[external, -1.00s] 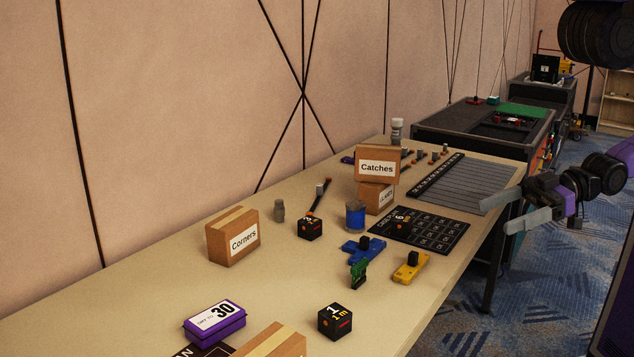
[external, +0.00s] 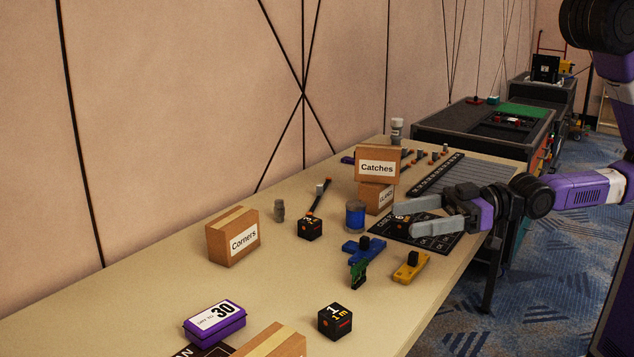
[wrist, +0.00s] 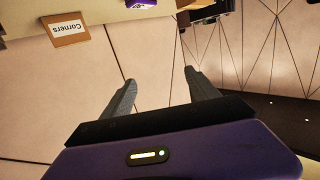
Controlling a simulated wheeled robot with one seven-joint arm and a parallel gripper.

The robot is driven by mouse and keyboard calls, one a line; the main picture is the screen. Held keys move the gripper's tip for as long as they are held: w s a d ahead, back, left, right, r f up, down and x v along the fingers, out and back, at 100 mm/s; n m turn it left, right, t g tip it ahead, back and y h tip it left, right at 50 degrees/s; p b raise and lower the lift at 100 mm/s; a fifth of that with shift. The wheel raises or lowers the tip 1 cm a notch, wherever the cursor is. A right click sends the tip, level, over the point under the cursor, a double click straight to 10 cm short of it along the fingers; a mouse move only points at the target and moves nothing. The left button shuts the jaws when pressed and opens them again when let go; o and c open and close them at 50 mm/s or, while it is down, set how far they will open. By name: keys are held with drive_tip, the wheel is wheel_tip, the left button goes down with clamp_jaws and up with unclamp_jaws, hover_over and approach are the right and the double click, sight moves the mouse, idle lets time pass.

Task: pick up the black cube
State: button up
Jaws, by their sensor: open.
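Black cubes with printed faces show on the table. One black cube (external: 335,320), marked "1 m", sits near the front. Another black cube (external: 309,228) sits farther back, beside a thin dark stick. A small dark cube-like shape (external: 401,227) shows on the black calendar mat (external: 445,243), between the fingers in the picture and partly hidden by them. My gripper (external: 404,219) is open with its grey fingers pointing left over the mat. I cannot tell its height above it. In the wrist view the open fingers (wrist: 159,76) have nothing between them, and no black cube is clear.
The "Corners" box (external: 232,237) and the stacked "Catches" box (external: 377,167) stand toward the wall. A blue tin (external: 355,215), a blue piece (external: 362,249), a green piece (external: 357,273) and a yellow piece (external: 411,267) lie nearby. A purple calendar block (external: 214,323) is at front left.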

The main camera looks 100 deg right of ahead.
drive_tip(key=w+f+m+g+p, duration=0.1)
drive_tip(key=w+f+m+g, duration=0.25)
drive_tip(key=w, duration=0.95)
drive_tip(key=w+f+m+g+p, duration=0.2)
drive_tip(key=w+m+g, duration=0.15)
drive_tip(key=w, duration=0.85)
drive_tip(key=m+g, duration=0.4)
drive_tip(key=g, duration=0.6)
hover_over(333, 310)
drive_tip(key=f, duration=0.6)
drive_tip(key=shift+w, duration=0.35)
drive_tip(key=shift+s, duration=0.4)
drive_tip(key=shift+f+m, duration=0.25)
drive_tip(key=shift+m, duration=0.05)
drive_tip(key=shift+f+p, duration=0.5)
drive_tip(key=shift+f, duration=3.1)
drive_tip(key=c, duration=1.5)
